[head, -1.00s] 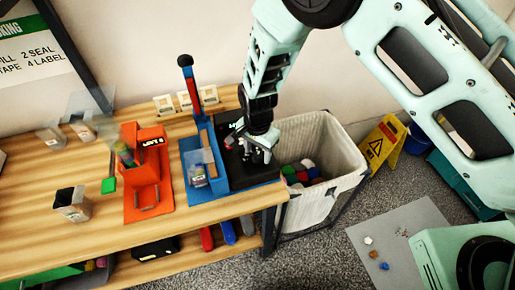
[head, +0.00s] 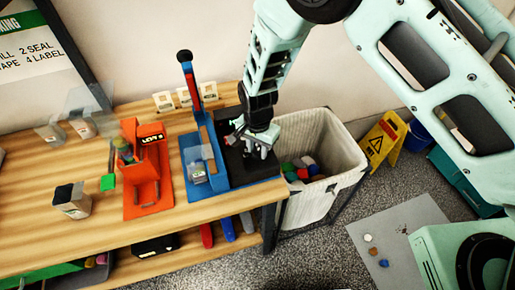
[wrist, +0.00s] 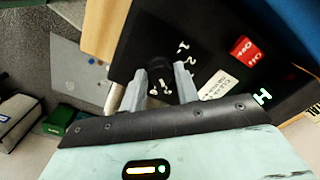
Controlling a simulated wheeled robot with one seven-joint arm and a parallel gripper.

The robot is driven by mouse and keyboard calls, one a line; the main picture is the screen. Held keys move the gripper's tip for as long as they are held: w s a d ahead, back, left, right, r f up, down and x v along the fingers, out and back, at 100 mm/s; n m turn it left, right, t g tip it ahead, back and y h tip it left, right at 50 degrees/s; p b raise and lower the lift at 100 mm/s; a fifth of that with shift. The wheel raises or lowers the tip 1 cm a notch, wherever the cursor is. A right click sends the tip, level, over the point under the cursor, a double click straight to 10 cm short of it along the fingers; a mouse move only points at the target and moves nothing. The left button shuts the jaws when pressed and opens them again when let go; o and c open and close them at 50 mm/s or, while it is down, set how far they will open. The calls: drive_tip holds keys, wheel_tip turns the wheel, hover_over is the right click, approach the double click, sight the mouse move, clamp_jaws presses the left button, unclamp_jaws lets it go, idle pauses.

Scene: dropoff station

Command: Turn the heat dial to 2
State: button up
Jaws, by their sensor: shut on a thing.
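The heat dial (wrist: 158,66) is a dark round knob on a black panel (wrist: 205,62) with white markings around it. One marking (wrist: 181,47) near the knob looks like a 2. In the wrist view my gripper (wrist: 164,78) has its two grey fingers on either side of the knob, shut on it. In the head view my gripper (head: 260,150) points down onto the black panel (head: 262,170) at the right end of the bench. The dial is hidden there by my gripper. The dial's exact setting cannot be read.
A blue press (head: 200,160) with an upright lever stands just left of the black panel, and an orange machine (head: 150,185) farther left. A white bin (head: 318,205) stands right of the bench. A red block (wrist: 243,52) and green lit sign (wrist: 262,97) sit by the panel.

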sight(258, 151)
drive_tip(key=n+b, duration=0.2)
drive_tip(key=n, duration=0.2)
drive_tip(key=shift+f+b, duration=0.1)
drive_tip(key=shift+b, duration=0.25)
drive_tip(key=n+b, duration=0.2)
drive_tip(key=n, duration=0.2)
drive_tip(key=shift+w+n, duration=0.1)
drive_tip(key=shift+n, duration=0.2)
drive_tip(key=n+b, duration=0.2)
drive_tip(key=n, duration=0.2)
drive_tip(key=shift+n, duration=0.3)
drive_tip(key=shift+n+b, duration=0.55)
drive_tip(key=shift+n, duration=1.25)
drive_tip(key=o, duration=1)
drive_tip(key=shift+c, duration=0.2)
drive_tip(key=shift+r, duration=0.25)
wheel_tip(258, 151, up, 17)
drive_tip(key=b, duration=0.3)
